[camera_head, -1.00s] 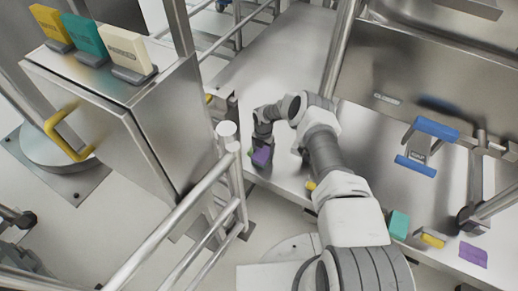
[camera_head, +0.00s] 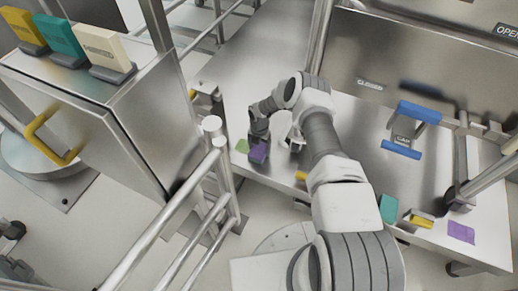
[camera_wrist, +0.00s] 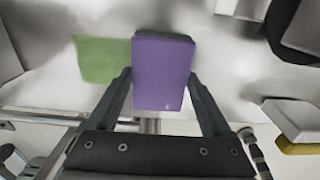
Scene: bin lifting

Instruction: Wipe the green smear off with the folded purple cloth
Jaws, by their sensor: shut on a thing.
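The folded purple cloth (camera_head: 258,153) is held in my gripper (camera_head: 259,141), low at the steel bench top. In the wrist view the cloth (camera_wrist: 163,72) sits between the two fingers of my gripper (camera_wrist: 160,80), with a dark green edge along its far side. The green smear (camera_head: 242,146) lies on the bench just left of the cloth. In the wrist view the smear (camera_wrist: 102,58) is a flat green patch reaching the cloth's left edge. Whether the cloth covers part of it, or touches the bench, I cannot tell.
A flat purple piece (camera_head: 461,232), a teal block (camera_head: 388,208) and a yellow block (camera_head: 420,219) lie at the bench's front right. A blue handle (camera_head: 418,112) stands behind them. Metal rails (camera_head: 205,180) and a steel cabinet (camera_head: 110,125) stand left of the bench.

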